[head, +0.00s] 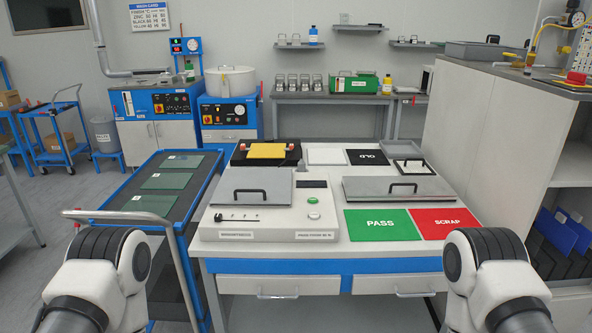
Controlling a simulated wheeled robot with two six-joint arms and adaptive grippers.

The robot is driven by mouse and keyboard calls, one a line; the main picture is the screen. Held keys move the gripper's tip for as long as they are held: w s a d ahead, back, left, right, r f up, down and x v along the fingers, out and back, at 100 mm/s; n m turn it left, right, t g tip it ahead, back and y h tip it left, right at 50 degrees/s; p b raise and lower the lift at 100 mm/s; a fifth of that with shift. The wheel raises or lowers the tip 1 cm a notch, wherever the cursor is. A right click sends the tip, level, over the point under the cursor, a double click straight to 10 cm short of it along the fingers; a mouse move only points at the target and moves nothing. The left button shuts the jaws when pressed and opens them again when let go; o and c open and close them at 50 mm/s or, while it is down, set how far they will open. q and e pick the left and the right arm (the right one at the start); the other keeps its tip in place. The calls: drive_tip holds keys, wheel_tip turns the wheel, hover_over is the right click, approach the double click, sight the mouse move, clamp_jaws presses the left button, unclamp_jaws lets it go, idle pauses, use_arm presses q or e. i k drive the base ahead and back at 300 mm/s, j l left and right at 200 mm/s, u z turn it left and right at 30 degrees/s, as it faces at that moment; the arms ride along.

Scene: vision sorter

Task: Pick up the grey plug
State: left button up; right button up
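I cannot make out a grey plug anywhere in the head view. The worktable (285,259) ahead holds a white instrument (262,222) with a grey handled lid (250,186); the lid is down and hides what is under it. A green PASS mat (381,231) and a red SCRAP mat (445,230) lie bare at the front right. Only links of my two arms show at the lower left and lower right; neither gripper is in view.
A blue-framed cart (184,238) with green mats stands left of the table. At the table's back are a black tray with a yellow pad (267,151), a white mat (326,154), a black OLD mat (367,157) and a grey tray (403,150). A tall white cabinet (495,130) stands right.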

sight(301, 165)
drive_tip(key=i+j+u, duration=0.2)
drive_tip(key=j+u, duration=0.25)
drive_tip(key=i+j+u, duration=0.2)
drive_tip(key=u, duration=0.3)
drive_tip(key=i+j+u, duration=0.2)
drive_tip(key=u, duration=0.25)
drive_tip(key=i+j+z, duration=0.25)
drive_tip(key=i, duration=0.3)
drive_tip(key=i+j+z, duration=0.2)
drive_tip(key=i+j, duration=0.25)
drive_tip(key=i+j+z, duration=0.2)
drive_tip(key=z, duration=0.3)
drive_tip(key=i+j+z, duration=0.2)
drive_tip(key=z, duration=0.3)
drive_tip(key=i+j+z, duration=0.1)
drive_tip(key=j+z, duration=0.35)
drive_tip(key=i+j+z, duration=0.1)
drive_tip(key=j+z, duration=0.2)
drive_tip(key=z, duration=0.2)
drive_tip(key=k+u, duration=0.2)
drive_tip(key=k, duration=0.5)
drive_tip(key=i+l+u, duration=0.15)
drive_tip(key=l+u, duration=0.2)
drive_tip(key=i+l+u, duration=0.15)
drive_tip(key=l+u, duration=0.9)
drive_tip(key=i+l, duration=0.05)
